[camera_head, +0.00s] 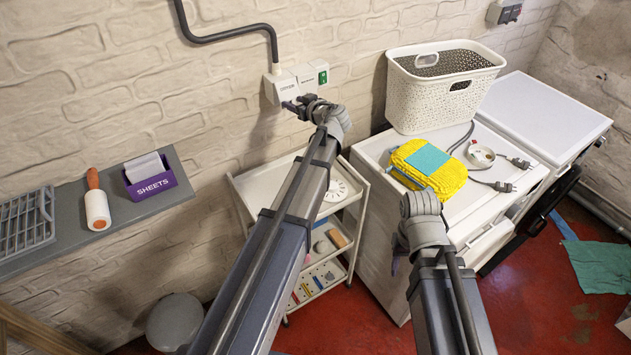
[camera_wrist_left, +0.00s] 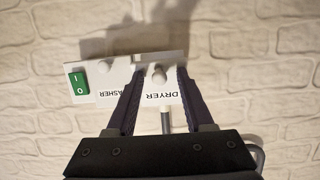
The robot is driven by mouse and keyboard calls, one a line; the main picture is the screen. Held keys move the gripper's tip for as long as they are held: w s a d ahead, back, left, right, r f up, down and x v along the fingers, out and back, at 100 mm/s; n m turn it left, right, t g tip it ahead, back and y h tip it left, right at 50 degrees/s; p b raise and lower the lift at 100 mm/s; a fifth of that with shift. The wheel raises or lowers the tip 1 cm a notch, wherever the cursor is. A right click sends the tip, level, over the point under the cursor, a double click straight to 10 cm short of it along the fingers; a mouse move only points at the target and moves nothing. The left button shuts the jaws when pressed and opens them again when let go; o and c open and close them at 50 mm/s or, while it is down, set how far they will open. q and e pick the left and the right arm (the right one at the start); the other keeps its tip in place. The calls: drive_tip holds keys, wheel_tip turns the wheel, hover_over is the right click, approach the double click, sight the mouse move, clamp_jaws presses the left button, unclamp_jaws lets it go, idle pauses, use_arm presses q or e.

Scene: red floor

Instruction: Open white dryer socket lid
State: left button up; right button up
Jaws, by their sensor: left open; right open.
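The white wall socket unit (camera_head: 300,79) is fixed to the brick wall, with a green switch on its right. In the left wrist view it appears upside down, with the DRYER label (camera_wrist_left: 161,96) and a small round knob (camera_wrist_left: 158,73) on the dryer socket lid. My left gripper (camera_head: 296,107) is open at the unit's lower edge. In the left wrist view its dark fingers (camera_wrist_left: 157,78) stand on either side of the knob; contact is unclear. I cannot tell whether the lid is lifted. My right gripper (camera_head: 395,265) is open and empty, mostly hidden behind its own wrist.
A grey pipe (camera_head: 235,36) runs down to the unit. A white trolley (camera_head: 262,181) stands below. A wall shelf (camera_head: 120,205) is at left.

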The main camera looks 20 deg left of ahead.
use_arm(q)
drive_tip(key=s+d+f+m+g+h+b, duration=0.1)
drive_tip(key=s+d+f+m+g+b, duration=0.1)
drive_tip(key=s+d+f+b, duration=0.5)
drive_tip(key=shift+s+d+f+m+h, duration=0.4)
drive_tip(key=shift+s+d+f+m, duration=0.4)
drive_tip(key=shift+s+d+f, duration=1.75)
use_arm(e)
wheel_tip(320, 180, down, 9)
drive_tip(key=shift+r, duration=0.15)
use_arm(q)
drive_tip(key=shift+s+a+f, duration=0.45)
drive_tip(key=shift+a+f, duration=0.05)
